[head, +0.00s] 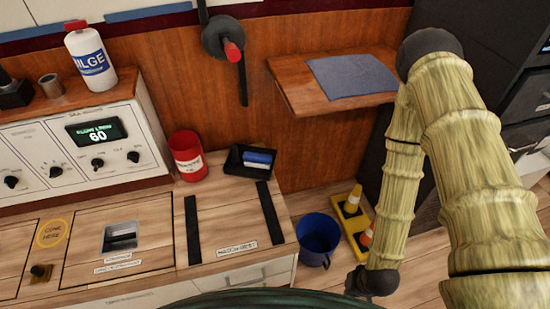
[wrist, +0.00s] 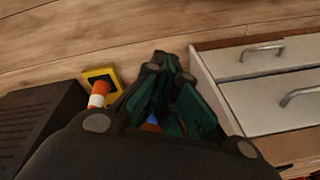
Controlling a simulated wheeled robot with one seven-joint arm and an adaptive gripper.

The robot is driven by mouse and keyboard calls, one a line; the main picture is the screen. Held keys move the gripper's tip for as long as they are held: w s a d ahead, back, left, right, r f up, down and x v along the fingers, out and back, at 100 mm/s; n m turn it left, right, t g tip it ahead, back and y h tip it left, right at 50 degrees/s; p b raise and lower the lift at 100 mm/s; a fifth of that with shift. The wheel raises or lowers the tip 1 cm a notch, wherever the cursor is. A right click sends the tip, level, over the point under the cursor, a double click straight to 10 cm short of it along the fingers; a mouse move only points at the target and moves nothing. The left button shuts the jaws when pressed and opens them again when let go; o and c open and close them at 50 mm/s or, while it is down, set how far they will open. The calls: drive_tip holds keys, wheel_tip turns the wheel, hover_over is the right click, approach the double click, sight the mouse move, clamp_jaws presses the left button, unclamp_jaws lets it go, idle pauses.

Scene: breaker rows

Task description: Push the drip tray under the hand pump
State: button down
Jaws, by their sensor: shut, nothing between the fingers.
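A shallow black tray (head: 236,166) with a blue item in it sits at the back of the wooden counter in the head view; it looks like the drip tray, but I cannot be sure. Above it on the wall is a dark round fitting with a lever and red grip (head: 233,51), possibly the hand pump. My gripper (wrist: 170,68) shows in the wrist view, shut and empty, low over the floor beside the drawers. In the head view my arm reaches down at the right, well away from the tray, and the fingers cannot be made out.
A red can (head: 187,155) stands left of the tray. Two black strips (head: 269,214) lie on the counter. A blue bucket (head: 318,238) and a yellow base with cones (head: 350,222) stand on the floor. A wooden shelf (head: 292,94) with a grey cloth juts from the wall.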

drive_tip(key=w+a+f+m+t+y+b, duration=0.1)
drive_tip(key=w+a+t+b, duration=0.15)
drive_tip(key=w, duration=0.55)
drive_tip(key=w+a+f+m+t+y+b, duration=0.1)
drive_tip(key=w+t+y+b, duration=0.15)
drive_tip(key=w, duration=0.45)
drive_tip(key=w+a+f+m+t+y+b, duration=0.1)
drive_tip(key=w+a+f+m+b, duration=0.15)
drive_tip(key=w, duration=0.55)
drive_tip(key=w+a+r+m+t+y+b, duration=0.1)
drive_tip(key=w+a+r+t+y+b, duration=0.1)
drive_tip(key=w+r+y+b, duration=0.5)
drive_tip(key=w+a+r+t+y+b, duration=0.1)
drive_tip(key=w+r+y+b, duration=0.2)
drive_tip(key=w, duration=0.7)
drive_tip(key=w+a+r+h+b, duration=0.1)
drive_tip(key=w+a+b, duration=0.4)
drive_tip(key=a, duration=0.7)
drive_tip(key=shift+w+r, duration=0.25)
drive_tip(key=shift+r, duration=0.05)
drive_tip(key=shift+a+m, duration=0.15)
drive_tip(key=shift+m, duration=0.1)
